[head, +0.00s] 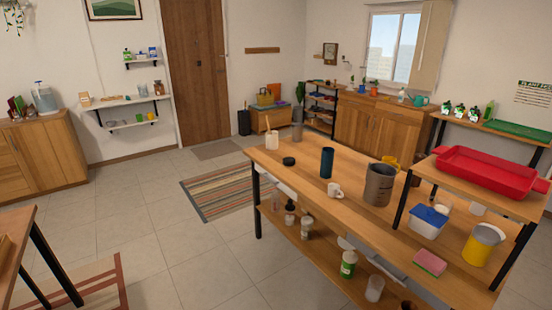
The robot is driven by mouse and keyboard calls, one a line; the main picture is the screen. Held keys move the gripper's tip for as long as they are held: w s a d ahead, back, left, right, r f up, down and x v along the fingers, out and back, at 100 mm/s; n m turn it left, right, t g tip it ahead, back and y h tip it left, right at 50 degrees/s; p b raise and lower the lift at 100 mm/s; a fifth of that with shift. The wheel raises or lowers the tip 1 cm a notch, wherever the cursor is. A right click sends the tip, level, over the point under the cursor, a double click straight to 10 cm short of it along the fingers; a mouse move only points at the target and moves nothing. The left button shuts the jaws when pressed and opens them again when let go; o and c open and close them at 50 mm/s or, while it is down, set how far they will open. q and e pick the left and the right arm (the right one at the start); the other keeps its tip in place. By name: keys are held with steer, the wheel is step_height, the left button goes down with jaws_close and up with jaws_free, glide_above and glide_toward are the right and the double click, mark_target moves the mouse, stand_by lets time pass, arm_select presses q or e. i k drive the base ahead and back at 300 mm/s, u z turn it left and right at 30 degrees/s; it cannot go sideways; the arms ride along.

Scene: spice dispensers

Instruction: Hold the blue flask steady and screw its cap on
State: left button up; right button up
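The blue flask (326,164) is a tall dark blue cylinder standing upright on the wooden table (262,153). A small, round, dark disc that looks like its cap (289,161) lies on the table to the left of the flask, apart from it. The flask's top is too small to make out clearly. Neither of my grippers is in view.
A white mug (334,190) stands close in front of the flask, and a large grey container (379,184) to its right. A white cup (272,141) is at the back left. A raised shelf with a red tray (490,170) occupies the right end.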

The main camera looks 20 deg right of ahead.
mark_target(327, 156)
steer(key=u, duration=0.05)
steer(key=i, duration=1.75)
steer(key=z, duration=0.65)
steer(key=i, duration=0.85)
steer(key=z, duration=1.5)
steer(key=i, duration=0.65)
steer(key=z, duration=0.55)
